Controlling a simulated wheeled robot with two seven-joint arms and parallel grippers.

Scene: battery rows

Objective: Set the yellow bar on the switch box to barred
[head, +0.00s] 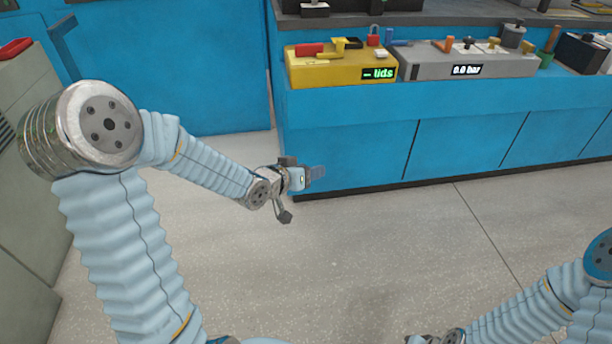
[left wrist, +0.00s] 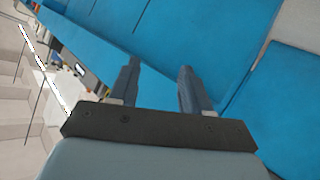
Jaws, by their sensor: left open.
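The yellow switch box (head: 325,71) sits on the blue counter in the head view, with a green-lit display reading "lids". A yellow bar (head: 339,47) shows on its top, between a red block and a dark part; its exact setting is too small to tell. My left gripper (head: 317,172) is open and empty, in front of the cabinet face, below the box and well apart from it. Its two dark fingers also show spread in the left wrist view (left wrist: 158,82). My right arm shows at the lower right, its fingers out of frame.
A grey box (head: 480,66) with a "0.0 bar" display and several small handles stands right beside the switch box. A red padlock-like item (head: 373,37) stands behind. The blue counter front (head: 350,150) faces my left gripper. The floor (head: 370,250) before it is clear.

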